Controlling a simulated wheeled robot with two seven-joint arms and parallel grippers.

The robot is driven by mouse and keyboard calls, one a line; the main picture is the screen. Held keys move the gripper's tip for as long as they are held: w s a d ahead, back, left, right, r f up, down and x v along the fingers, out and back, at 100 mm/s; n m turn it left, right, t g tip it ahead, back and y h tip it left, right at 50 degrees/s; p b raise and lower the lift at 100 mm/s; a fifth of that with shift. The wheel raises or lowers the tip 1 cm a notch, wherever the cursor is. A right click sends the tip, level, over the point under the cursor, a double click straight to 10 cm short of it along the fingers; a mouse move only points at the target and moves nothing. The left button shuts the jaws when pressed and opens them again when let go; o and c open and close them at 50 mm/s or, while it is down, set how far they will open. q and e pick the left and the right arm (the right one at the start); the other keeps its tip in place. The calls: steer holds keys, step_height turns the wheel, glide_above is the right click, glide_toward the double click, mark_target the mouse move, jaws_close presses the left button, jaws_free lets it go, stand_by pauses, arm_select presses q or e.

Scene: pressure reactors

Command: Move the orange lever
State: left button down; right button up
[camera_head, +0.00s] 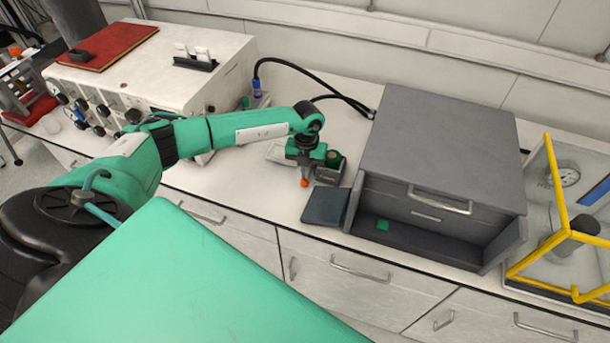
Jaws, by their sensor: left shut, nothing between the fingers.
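My left arm comes in from the left, and its gripper (304,170) points down over the white bench, left of the grey cabinet. It is shut and empty. A small orange piece (304,183) shows right at the fingertips; it could be the lever's end, but I cannot tell whether the gripper touches it. A small dark device with a green round part (333,160) sits just right of the gripper, partly hidden by it. My right gripper is out of view.
A grey cabinet (440,140) with an open lower compartment holds a small green block (383,225). A dark flat plate (326,206) lies before the gripper. A white instrument box (150,70) carries a red book (108,47). A yellow-framed case (560,220) stands right.

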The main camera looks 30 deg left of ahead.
arm_select(q)
steer(key=shift+f+b, duration=0.35)
steer(key=shift+f, duration=0.6)
steer(key=shift+r, duration=0.25)
steer(key=shift+w+a+r, duration=0.1)
steer(key=shift+w+a, duration=0.1)
steer(key=shift+w, duration=0.35)
steer(key=shift+w+a+r+b, duration=0.2)
steer(key=shift+w+b, duration=0.15)
steer(key=shift+w, duration=0.1)
steer(key=shift+w+a+r+b, duration=0.15)
steer(key=shift+w+b, duration=0.2)
steer(key=shift+w, duration=0.2)
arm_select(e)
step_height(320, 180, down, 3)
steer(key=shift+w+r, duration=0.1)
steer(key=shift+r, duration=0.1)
arm_select(q)
steer(key=shift+r, duration=0.1)
